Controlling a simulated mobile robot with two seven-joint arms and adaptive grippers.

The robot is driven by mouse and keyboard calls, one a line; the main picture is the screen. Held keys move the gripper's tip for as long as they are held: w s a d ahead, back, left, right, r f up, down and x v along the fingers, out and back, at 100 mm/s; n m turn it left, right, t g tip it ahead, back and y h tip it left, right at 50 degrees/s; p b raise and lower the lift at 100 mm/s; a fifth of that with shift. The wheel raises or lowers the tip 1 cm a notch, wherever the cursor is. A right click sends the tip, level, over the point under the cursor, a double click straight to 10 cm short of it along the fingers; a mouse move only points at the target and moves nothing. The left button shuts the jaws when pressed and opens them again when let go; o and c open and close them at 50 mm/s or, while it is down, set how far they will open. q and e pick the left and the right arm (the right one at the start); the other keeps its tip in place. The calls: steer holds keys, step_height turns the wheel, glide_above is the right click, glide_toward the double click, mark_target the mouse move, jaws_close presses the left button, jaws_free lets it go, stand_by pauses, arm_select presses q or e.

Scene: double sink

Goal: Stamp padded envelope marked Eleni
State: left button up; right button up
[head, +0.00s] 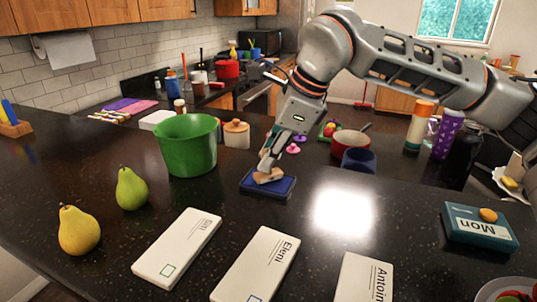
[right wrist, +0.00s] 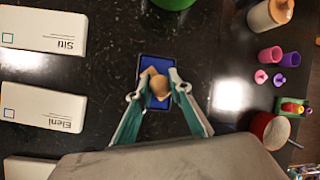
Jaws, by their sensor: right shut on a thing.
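The padded envelope marked Eleni (head: 255,268) lies flat on the dark counter at the front, white with a small outlined square near its lower end. It also shows at the left in the right wrist view (right wrist: 42,106). A wooden stamp (head: 267,178) is at the blue ink pad (head: 276,190), which lies farther back on the counter. My right gripper (head: 267,168) points down and is shut on the stamp, over the pad. In the right wrist view, the fingers flank the stamp (right wrist: 157,86). Whether the stamp touches the pad I cannot tell. My left gripper is not visible.
Envelopes marked Siti (head: 178,247) and Antoine (head: 363,280) lie either side of Eleni's. The counter between pad and envelopes is clear.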

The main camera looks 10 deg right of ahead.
steer(key=shift+r+p, duration=1.6)
steer(key=shift+r, duration=0.75)
steer(key=shift+r+p, duration=0.7)
steer(key=shift+r, duration=0.3)
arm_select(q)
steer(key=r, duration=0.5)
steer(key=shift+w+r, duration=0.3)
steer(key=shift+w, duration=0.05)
arm_select(e)
steer(key=shift+f, duration=0.1)
steer(key=shift+s+a, duration=0.15)
steer(key=shift+s, duration=0.1)
steer(key=s+a+n+g+y, duration=0.15)
steer(key=s+a+n, duration=0.3)
steer(key=s, duration=0.45)
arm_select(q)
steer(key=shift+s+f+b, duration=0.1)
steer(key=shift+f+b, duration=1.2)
arm_select(e)
steer(key=n+g, duration=0.2)
steer(key=n, duration=0.3)
glide_above(252, 261)
steer(key=shift+m, duration=0.25)
steer(key=shift+f, duration=2.75)
